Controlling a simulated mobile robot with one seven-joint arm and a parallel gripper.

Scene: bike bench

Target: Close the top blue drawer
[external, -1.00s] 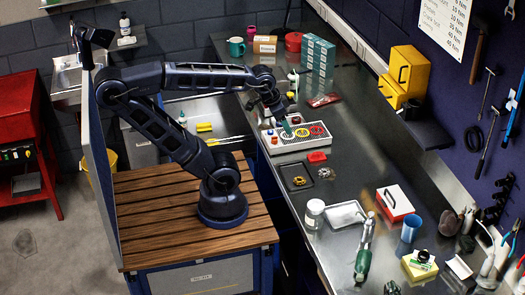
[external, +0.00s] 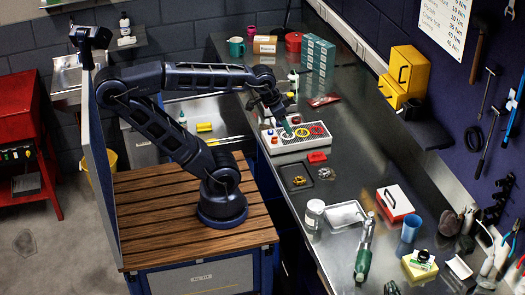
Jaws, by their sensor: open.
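An open drawer (external: 225,108) juts out to the left from under the far part of the bench, behind my arm. It holds a yellow item (external: 204,127), a small bottle (external: 183,118) and long thin tools (external: 228,140). My arm covers part of it, and I cannot make out its front face. Blue cabinet side (external: 266,172) shows under the bench edge. My gripper (external: 287,129) points down above the white tray of coloured rings, to the right of the drawer. It is open, and I see nothing held in it.
The white tray (external: 285,146) with rings stands near the bench edge. Boxes (external: 317,55), a mug (external: 236,46) and a red pot (external: 293,41) stand at the back. A red-and-white box (external: 394,203) and a green tool (external: 364,250) lie nearer.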

